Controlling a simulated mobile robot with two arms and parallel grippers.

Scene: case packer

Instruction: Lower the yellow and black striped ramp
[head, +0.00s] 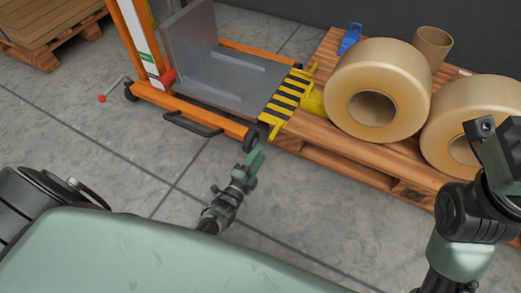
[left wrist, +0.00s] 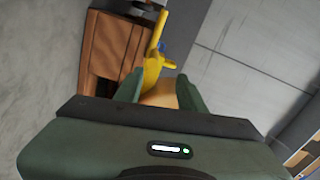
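The yellow and black striped ramp (head: 287,96) is at the right edge of the lift cart's grey platform (head: 222,78), beside the wooden pallet. It has yellow pieces at both ends. I cannot tell its exact tilt. My left gripper (head: 254,160) is in front of the ramp's near end, apart from it, low over the floor. In the left wrist view, its two green fingers (left wrist: 159,82) are spread, with a yellow part of the ramp (left wrist: 153,65) beyond them. Part of my right gripper (head: 497,155) shows at the right edge; its fingertips are not clear.
The pallet (head: 345,166) carries two large tan rolls (head: 395,75) (head: 437,118), a cardboard tube (head: 432,45) and a blue item (head: 350,38). The cart's orange leg and black wheel (head: 250,140) are close to my left gripper. Another pallet (head: 45,40) stands far left. Floor between is clear.

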